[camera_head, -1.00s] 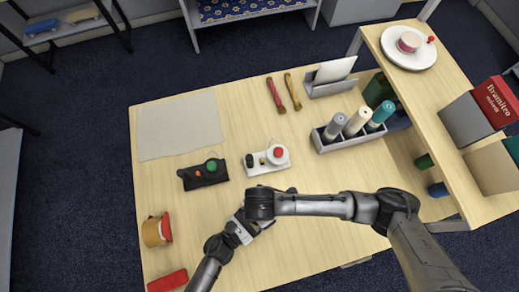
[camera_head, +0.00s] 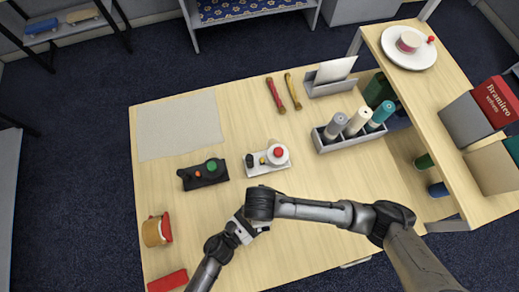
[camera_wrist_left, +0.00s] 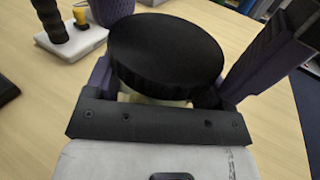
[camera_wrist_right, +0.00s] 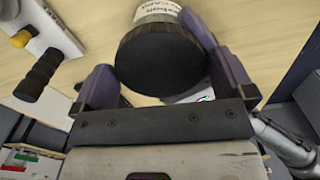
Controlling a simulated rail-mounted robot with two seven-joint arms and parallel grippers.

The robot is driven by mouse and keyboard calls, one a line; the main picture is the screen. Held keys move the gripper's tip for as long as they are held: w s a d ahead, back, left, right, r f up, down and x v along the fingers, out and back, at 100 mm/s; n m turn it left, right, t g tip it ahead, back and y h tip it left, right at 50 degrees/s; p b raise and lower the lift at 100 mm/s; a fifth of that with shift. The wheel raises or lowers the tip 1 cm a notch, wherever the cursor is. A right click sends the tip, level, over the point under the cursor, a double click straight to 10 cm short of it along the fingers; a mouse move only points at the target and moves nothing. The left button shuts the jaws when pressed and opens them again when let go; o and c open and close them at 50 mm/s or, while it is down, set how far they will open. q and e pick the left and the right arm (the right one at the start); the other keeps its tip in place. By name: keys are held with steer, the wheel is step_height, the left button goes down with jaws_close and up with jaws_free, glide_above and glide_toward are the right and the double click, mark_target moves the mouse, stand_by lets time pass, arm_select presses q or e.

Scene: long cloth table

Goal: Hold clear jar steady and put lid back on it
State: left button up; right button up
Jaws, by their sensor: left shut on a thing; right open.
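The black ridged lid (camera_wrist_left: 167,50) covers the jar's mouth in the left wrist view. A pale strip of the jar (camera_wrist_left: 150,98) shows below it. My left gripper (camera_wrist_left: 190,75) is shut on the jar. In the right wrist view the lid (camera_wrist_right: 160,60) faces the camera, and the jar (camera_wrist_right: 158,12) shows a white printed label behind it. My right gripper (camera_wrist_right: 165,80) is open, with a finger on each side of the lid. Whether the lid is fully seated I cannot tell. In the head view my arms hide the jar and lid.
A white control box (camera_head: 268,161) and a black one (camera_head: 203,174) stand just beyond the grippers. A grey bottle rack (camera_head: 351,137) is at back right. A tan pot (camera_head: 157,231) and red block (camera_head: 167,280) are at left. A grey mat (camera_head: 180,125) lies bare.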

steer(key=shift+r, duration=2.25)
steer(key=shift+w, duration=0.1)
steer(key=w+r+t, duration=0.2)
steer(key=w+r, duration=0.2)
steer(key=w, duration=0.1)
steer(key=s+n, duration=0.1)
steer(key=s+n+g, duration=0.1)
steer(key=s, duration=0.1)
steer(key=s+n, duration=0.1)
steer(key=n, duration=0.1)
steer(key=shift+s+d+f+g, duration=0.2)
steer(key=shift+s+f+g, duration=0.1)
steer(key=shift+s+a+n, duration=0.15)
steer(key=shift+s+n, duration=0.2)
steer(key=shift+n, duration=0.55)
steer(key=shift+f, duration=3.95)
